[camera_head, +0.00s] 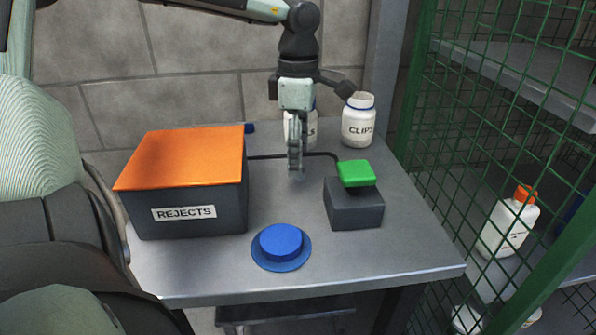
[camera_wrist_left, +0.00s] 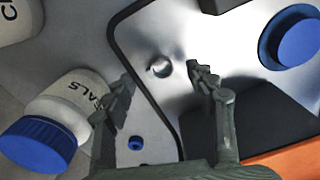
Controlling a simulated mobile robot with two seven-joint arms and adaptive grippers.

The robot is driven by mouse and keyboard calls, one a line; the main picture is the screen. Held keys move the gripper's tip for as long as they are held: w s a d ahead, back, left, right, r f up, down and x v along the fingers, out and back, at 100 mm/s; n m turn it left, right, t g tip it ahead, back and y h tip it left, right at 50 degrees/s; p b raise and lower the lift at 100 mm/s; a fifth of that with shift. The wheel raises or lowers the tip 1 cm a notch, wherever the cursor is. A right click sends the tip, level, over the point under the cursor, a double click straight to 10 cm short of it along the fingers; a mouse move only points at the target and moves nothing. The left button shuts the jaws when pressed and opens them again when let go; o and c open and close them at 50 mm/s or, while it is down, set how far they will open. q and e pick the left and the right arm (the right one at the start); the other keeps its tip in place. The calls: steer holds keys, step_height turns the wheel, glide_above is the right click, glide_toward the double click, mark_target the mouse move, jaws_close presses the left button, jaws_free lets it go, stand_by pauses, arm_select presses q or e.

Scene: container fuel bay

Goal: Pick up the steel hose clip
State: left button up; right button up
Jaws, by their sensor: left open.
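The steel hose clip (camera_wrist_left: 160,67) shows in the left wrist view as a small shiny ring on the bare metal tabletop. It lies between the two fingertips of my left gripper (camera_wrist_left: 159,73), a little ahead of them. In the head view my left gripper (camera_head: 294,162) points down over the middle of the table, and I cannot make out the clip there. The gripper is open, with nothing between its fingers. Whether the fingertips touch the table is not clear. My right gripper is not in view.
A REJECTS box (camera_head: 190,190) with an orange top stands left. A blue button (camera_head: 281,242) is in front, and a green-topped grey box (camera_head: 354,203) right. A CLIPS jar (camera_head: 358,124) and another jar (camera_wrist_left: 62,110) stand behind. A black cable (camera_head: 318,154) crosses the table. Green mesh is right.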

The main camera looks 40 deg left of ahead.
arm_select(q)
step_height(320, 180, down, 2)
steer(key=shift+f, duration=0.1)
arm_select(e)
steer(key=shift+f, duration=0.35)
arm_select(q)
steer(key=shift+w, duration=0.1)
steer(key=c, duration=0.9)
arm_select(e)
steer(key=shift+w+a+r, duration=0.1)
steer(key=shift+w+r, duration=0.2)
